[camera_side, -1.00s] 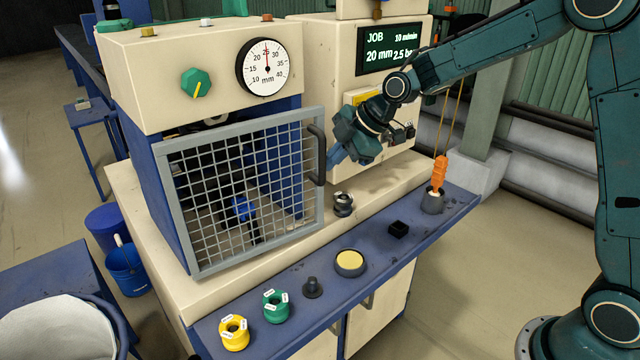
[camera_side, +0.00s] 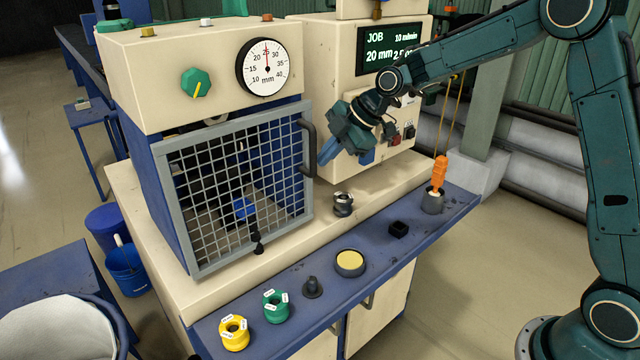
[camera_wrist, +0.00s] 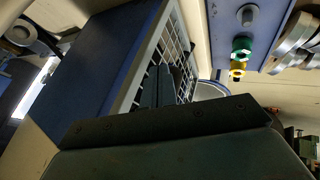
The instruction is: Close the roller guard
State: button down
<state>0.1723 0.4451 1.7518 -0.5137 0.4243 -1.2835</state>
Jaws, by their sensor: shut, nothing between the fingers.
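The roller guard (camera_side: 240,195) is a grey-framed wire mesh door on the front of the blue and cream machine. A small black knob (camera_side: 257,246) shows at the mesh's lower part. My gripper (camera_side: 326,157) is shut and empty, just right of the handle; contact is unclear. In the wrist view, my gripper's fingers (camera_wrist: 157,86) are beside the guard's mesh (camera_wrist: 183,62). The rollers behind the mesh are mostly hidden.
A metal fitting (camera_side: 343,204) stands below my gripper. The control box (camera_side: 385,140) is close behind my wrist.

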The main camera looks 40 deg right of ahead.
jog(key=s+f+v, duration=0.1)
jog(key=s+v, duration=0.1)
jog(key=v, duration=0.9)
jog(key=shift+a, duration=0.15)
jog(key=shift+s+r, duration=0.1)
jog(key=shift+r, duration=0.05)
jog(key=s+a+m+h, duration=0.1)
jog(key=s+m+h, duration=0.3)
jog(key=s+m, duration=1.2)
jog(key=s, duration=1.3)
jog(key=shift+m+h, duration=0.3)
